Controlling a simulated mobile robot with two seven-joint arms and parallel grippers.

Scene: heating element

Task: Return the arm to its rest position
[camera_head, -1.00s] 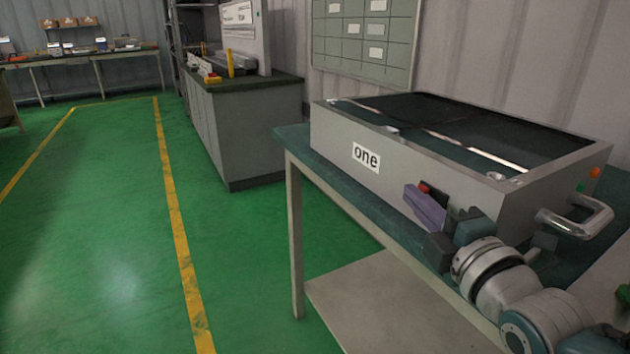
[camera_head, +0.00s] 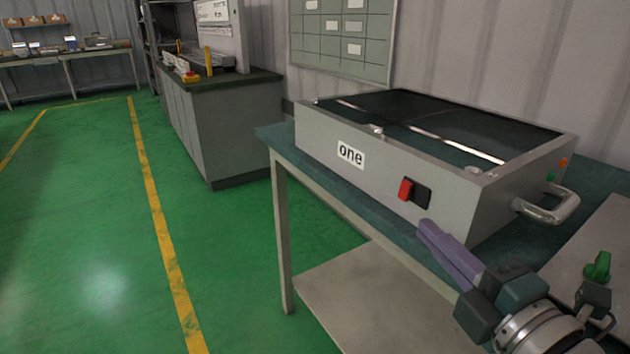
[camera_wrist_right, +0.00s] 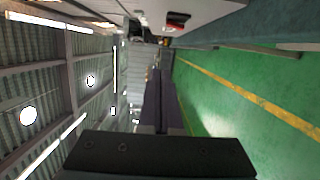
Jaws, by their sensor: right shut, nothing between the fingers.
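My right gripper (camera_head: 450,252) shows at the lower right in the head view, with its purple fingers shut and empty. It is in front of the table's near edge, below and apart from the red and black switch (camera_head: 414,192) on the grey box labelled "one" (camera_head: 330,175). In the right wrist view the shut fingers (camera_wrist_right: 160,80) point up the picture, and the red switch (camera_wrist_right: 177,22) shows near the top. My left gripper is not in view.
The box stands on a green-topped table (camera_head: 270,135) with a metal handle (camera_head: 550,207) on its right side. A green knob (camera_head: 598,267) is at the far right. A grey cabinet (camera_head: 225,135) stands behind. The green floor (camera_head: 90,230) at left is clear.

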